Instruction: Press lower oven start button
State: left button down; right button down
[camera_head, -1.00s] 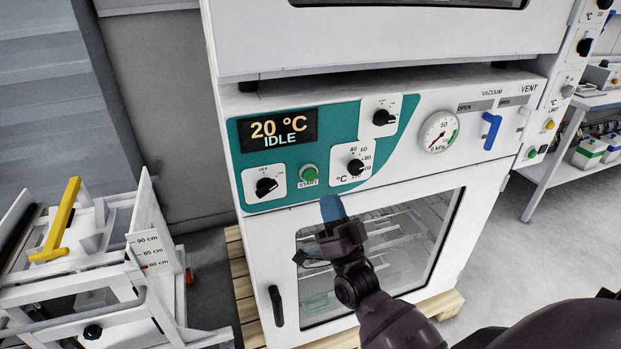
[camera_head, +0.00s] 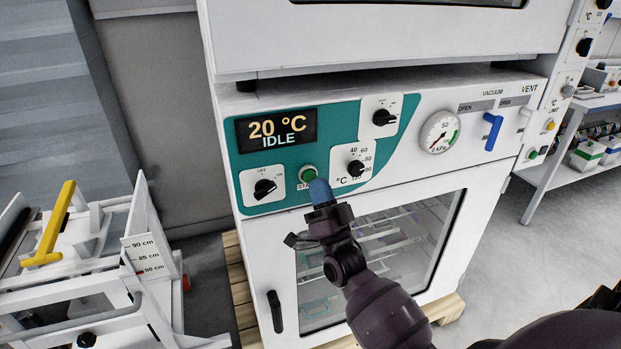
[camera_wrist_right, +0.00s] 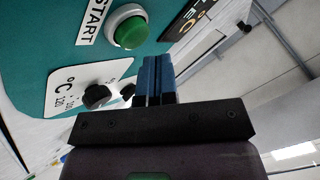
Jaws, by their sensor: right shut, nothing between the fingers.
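The lower oven's green start button (camera_head: 308,174) sits on the teal control panel (camera_head: 285,155), under a display (camera_head: 277,128) reading 20 °C IDLE. My right gripper (camera_head: 320,190) is shut and empty, its blue fingertips just below and right of the button, partly covering the START label. In the right wrist view the green button (camera_wrist_right: 131,33) with its white ring shows just beyond the blue fingertips (camera_wrist_right: 154,62). A small gap appears between them there; in the head view I cannot tell whether they touch. My left gripper is not in view.
Dark knobs (camera_head: 265,188) (camera_head: 356,168) flank the button. A gauge (camera_head: 440,132) and a blue valve handle (camera_head: 492,131) are to the right. The oven's glass door (camera_head: 440,235) is below. A white frame with a yellow handle (camera_head: 55,225) stands at left.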

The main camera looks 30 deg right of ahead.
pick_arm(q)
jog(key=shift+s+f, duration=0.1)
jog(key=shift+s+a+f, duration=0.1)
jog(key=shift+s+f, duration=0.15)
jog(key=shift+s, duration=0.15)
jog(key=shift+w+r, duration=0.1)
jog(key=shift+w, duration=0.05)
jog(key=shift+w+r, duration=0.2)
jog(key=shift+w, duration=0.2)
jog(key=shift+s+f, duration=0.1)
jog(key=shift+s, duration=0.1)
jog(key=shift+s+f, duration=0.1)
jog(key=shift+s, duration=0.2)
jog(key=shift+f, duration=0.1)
